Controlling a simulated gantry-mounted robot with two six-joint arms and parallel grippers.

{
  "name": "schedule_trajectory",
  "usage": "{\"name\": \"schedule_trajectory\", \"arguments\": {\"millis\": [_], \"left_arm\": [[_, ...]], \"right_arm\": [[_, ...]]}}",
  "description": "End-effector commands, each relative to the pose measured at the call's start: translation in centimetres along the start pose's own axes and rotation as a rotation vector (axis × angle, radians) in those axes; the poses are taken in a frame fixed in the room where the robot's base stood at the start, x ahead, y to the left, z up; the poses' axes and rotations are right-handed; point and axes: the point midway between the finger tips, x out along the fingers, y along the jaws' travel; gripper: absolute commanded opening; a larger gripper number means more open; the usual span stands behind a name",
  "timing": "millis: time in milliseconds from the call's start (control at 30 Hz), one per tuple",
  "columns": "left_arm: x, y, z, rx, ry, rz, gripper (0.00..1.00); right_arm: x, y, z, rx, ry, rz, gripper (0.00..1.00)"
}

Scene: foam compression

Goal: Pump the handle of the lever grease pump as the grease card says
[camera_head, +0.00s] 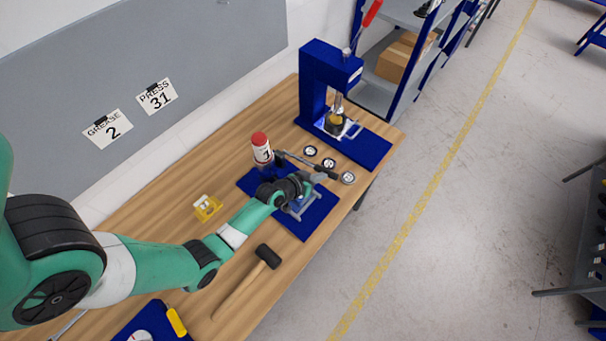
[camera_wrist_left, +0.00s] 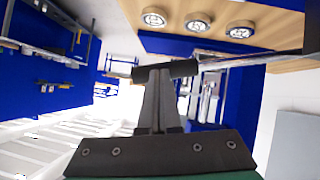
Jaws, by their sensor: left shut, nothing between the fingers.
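The lever grease pump has a red-capped white canister (camera_head: 262,149) marked 1, on a blue base plate (camera_head: 322,209). Its lever handle (camera_head: 297,159) slants right and down from the canister. The wrist view shows the handle as a metal rod (camera_wrist_left: 255,60) with a dark end grip (camera_wrist_left: 150,72). My left gripper (camera_head: 318,178) is shut and empty at the grip end; its fingertips (camera_wrist_left: 160,75) meet the grip in the picture, but contact is unclear. The grease card (camera_head: 108,129) on the wall board reads GREASE 2. My right gripper is not in view.
A blue press (camera_head: 322,80) stands at the table's far end, beyond several round numbered weights (camera_head: 329,163). A PRESS 31 card (camera_head: 156,97) hangs beside the grease card. A yellow counter-like block (camera_head: 207,208) and a black-headed mallet (camera_head: 268,256) lie on the wooden table.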

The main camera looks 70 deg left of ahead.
Motion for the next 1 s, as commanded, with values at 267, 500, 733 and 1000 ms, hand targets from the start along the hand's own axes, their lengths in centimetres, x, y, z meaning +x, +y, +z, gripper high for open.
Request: {"name": "schedule_trajectory", "arguments": {"millis": [267, 500, 733, 1000], "left_arm": [[-6.9, 0.7, -0.1, 0.000, 0.004, -0.001, 0.00], [-9.5, 0.9, -0.1, 0.000, 0.007, -0.001, 0.00], [-9.7, 1.0, -0.1, 0.000, 0.007, -0.001, 0.00], [-9.7, 1.0, -0.2, 0.000, 0.007, 0.000, 0.00]], "right_arm": [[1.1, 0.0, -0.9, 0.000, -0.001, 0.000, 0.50], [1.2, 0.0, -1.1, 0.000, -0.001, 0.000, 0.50], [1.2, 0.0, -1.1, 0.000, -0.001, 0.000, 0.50], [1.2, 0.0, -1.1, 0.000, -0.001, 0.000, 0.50]]}}
